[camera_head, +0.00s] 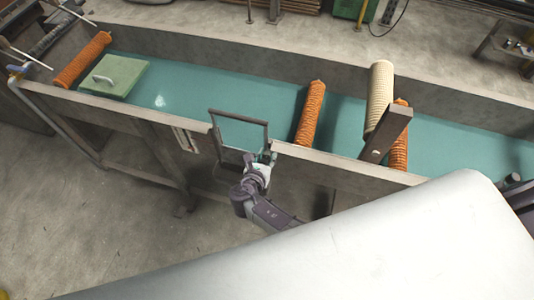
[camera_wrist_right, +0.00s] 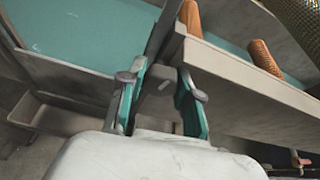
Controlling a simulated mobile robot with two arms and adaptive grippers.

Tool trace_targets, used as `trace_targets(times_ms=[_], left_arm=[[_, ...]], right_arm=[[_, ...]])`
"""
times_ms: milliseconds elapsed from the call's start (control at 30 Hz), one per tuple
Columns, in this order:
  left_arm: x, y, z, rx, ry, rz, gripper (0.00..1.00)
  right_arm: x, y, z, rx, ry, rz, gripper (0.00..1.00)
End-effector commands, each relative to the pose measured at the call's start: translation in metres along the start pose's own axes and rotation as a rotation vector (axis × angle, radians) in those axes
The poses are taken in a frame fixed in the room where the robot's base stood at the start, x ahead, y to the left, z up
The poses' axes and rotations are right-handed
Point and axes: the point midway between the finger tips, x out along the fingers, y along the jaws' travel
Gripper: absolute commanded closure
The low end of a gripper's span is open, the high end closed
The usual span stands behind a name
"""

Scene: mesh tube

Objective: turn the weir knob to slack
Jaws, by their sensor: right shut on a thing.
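The weir (camera_head: 238,117) shows as a dark upright frame at the near wall of the long water channel. My right gripper (camera_head: 262,168) is at the frame's lower right, beside the channel's near rim. In the right wrist view my right gripper (camera_wrist_right: 161,100) has its two green-lined fingers either side of a dark grey part with a small pale mark, which looks like the weir knob (camera_wrist_right: 160,88). It is shut on this part. The knob is mostly hidden in the head view, and I cannot tell its setting. My left gripper is not in view.
The channel's near rim (camera_head: 350,164) runs close to my right gripper. Open floor lies at lower left.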

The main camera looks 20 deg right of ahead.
Motion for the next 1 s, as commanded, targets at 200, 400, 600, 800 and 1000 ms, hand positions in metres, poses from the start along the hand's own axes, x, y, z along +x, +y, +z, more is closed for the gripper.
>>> trace_targets(times_ms=[200,400,600,800,1000], left_arm=[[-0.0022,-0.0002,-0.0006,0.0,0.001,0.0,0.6],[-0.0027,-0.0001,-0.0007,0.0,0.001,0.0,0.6],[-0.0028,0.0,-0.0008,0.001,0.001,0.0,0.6],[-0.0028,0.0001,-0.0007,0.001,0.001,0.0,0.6],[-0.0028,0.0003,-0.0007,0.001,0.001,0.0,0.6]], right_arm=[[-0.0002,0.0008,0.0002,-0.103,0.0,-0.042,1.0],[0.0,0.0001,-0.0006,-0.152,0.001,-0.062,1.0],[0.0,-0.0001,-0.0006,-0.166,0.0,-0.069,1.0],[0.0,-0.0001,-0.0007,-0.167,0.001,-0.069,1.0],[0.0,-0.0001,-0.0007,-0.166,0.0,-0.069,0.52]])
